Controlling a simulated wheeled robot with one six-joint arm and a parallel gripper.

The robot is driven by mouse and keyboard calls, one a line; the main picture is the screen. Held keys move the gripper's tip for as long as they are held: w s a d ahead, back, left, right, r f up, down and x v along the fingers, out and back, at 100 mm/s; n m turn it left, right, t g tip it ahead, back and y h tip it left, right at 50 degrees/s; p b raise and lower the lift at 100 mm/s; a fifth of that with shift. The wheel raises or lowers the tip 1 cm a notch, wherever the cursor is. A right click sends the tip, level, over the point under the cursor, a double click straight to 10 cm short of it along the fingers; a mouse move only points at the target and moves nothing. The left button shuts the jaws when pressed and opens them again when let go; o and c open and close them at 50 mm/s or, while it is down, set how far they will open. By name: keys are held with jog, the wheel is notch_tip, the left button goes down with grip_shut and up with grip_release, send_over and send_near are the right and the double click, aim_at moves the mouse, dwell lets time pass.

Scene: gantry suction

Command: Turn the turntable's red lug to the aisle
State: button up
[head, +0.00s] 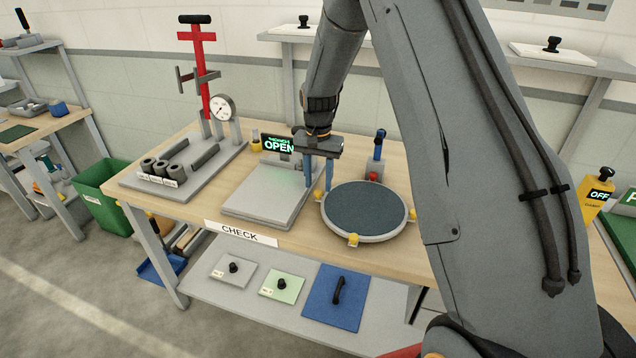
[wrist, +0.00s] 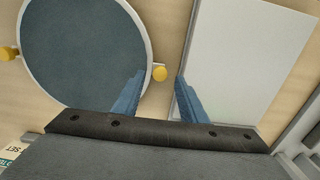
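The turntable (head: 364,211) is a round dark blue-grey disc with a pale rim on the bench. Its red lug (head: 373,177) is at the back of the rim, near a blue-handled post. Yellow lugs sit at the front (head: 353,240), right (head: 413,214) and left (head: 318,195) of the rim. My gripper (head: 318,186) is open at the left side, pointing down. In the wrist view the left yellow lug (wrist: 160,73) appears between the spread blue fingers, apart from both. The turntable (wrist: 80,45) fills the left of that view; the red lug is not visible there.
A grey plate (head: 255,205) lies left of the turntable, with an OPEN display (head: 279,145) behind it. A dial gauge (head: 222,108) and red stand (head: 203,75) are farther left. The blue-handled post (head: 377,155) stands close behind the turntable. Bare bench lies in front.

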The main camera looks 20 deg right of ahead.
jog(key=shift+f, duration=1)
grip_shut()
jog(key=shift+a, duration=0.1)
jog(key=shift+w+d, duration=0.15)
jog(key=shift+d, duration=0.05)
